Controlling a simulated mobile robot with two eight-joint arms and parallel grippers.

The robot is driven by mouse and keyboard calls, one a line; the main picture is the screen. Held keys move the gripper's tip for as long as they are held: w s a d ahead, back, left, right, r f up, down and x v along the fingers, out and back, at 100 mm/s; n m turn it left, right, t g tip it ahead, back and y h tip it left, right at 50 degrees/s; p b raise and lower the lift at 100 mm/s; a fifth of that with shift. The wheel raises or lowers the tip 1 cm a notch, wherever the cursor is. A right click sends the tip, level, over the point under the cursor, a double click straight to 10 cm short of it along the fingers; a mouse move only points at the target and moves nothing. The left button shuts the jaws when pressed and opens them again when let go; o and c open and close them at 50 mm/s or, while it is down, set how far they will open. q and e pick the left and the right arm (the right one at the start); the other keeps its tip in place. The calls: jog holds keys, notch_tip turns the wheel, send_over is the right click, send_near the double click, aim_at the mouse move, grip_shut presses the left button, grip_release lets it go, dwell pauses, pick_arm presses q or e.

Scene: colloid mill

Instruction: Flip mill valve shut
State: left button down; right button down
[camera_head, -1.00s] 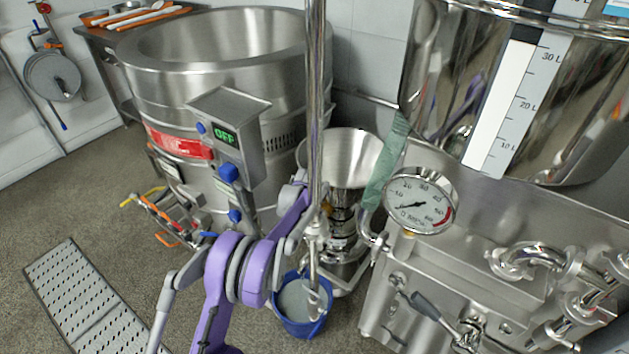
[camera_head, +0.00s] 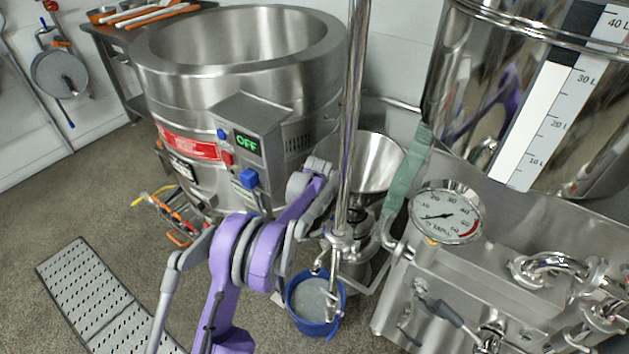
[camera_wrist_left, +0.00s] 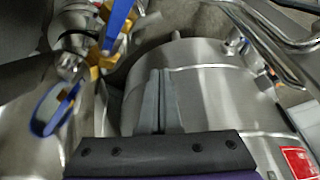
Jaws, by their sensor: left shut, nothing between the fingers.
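The mill with its steel hopper (camera_head: 382,160) stands behind a vertical steel pole in the head view. My left arm reaches toward it, but its fingertips are hidden there. In the left wrist view my left gripper (camera_wrist_left: 159,100) is shut and empty, with its grey fingers together in front of a rounded steel body. A blue lever (camera_wrist_left: 118,24) with yellow fittings is at the upper left, apart from the fingers. A blue loop-shaped handle (camera_wrist_left: 55,106) is lower left of it. I cannot tell which is the mill valve. My right gripper is not in view.
The steel pole (camera_head: 352,110) stands close to my left forearm. A blue bucket (camera_head: 315,302) is on the floor below the mill. A large kettle with an OFF display (camera_head: 247,144) is left; a tank with a gauge (camera_head: 447,214) is right.

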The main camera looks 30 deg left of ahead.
pick_arm(q)
jog(key=p+v, duration=0.2)
jog(key=v, duration=1.2)
jog(key=shift+r, duration=0.2)
jog(key=shift+s, duration=0.15)
